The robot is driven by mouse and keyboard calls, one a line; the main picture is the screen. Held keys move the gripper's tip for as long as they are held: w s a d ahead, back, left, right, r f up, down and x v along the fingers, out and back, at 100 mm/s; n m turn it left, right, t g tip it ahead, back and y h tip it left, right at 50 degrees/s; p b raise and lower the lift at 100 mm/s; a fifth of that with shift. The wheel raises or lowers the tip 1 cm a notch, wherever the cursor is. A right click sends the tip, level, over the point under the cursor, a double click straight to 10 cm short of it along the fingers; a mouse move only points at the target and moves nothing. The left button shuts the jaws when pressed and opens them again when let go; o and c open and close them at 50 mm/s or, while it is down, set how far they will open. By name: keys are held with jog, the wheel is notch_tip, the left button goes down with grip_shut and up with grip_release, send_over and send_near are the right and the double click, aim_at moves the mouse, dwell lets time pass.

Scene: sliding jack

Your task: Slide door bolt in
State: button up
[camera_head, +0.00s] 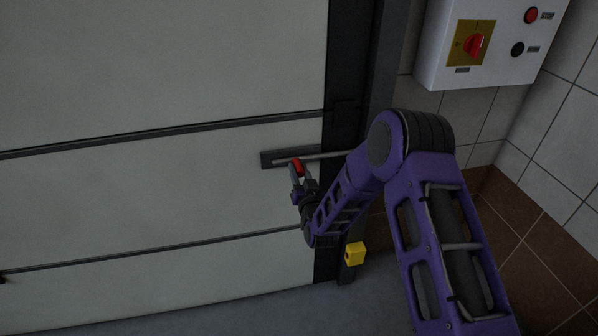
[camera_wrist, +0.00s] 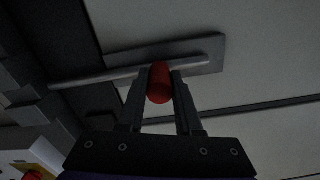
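The door bolt is a grey metal rod (camera_head: 322,156) with a red knob (camera_head: 297,167), on a dark mounting plate (camera_head: 268,159) on the white door. The rod runs right toward the dark door frame, and part of it is hidden behind my arm. In the wrist view the red knob (camera_wrist: 160,83) sits between my two fingers, with the rod (camera_wrist: 110,77) behind it. My gripper (camera_head: 301,172) is at the knob; in the wrist view the fingers (camera_wrist: 161,92) lie close along both sides of it and appear closed on it.
The white panelled door (camera_head: 150,195) fills the left. The dark door frame (camera_head: 352,75) stands right of it. A control box (camera_head: 490,40) with a red switch hangs on the tiled wall at upper right. A yellow block (camera_head: 355,253) sits low by the frame.

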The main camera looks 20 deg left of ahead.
grip_shut()
dwell(1.0)
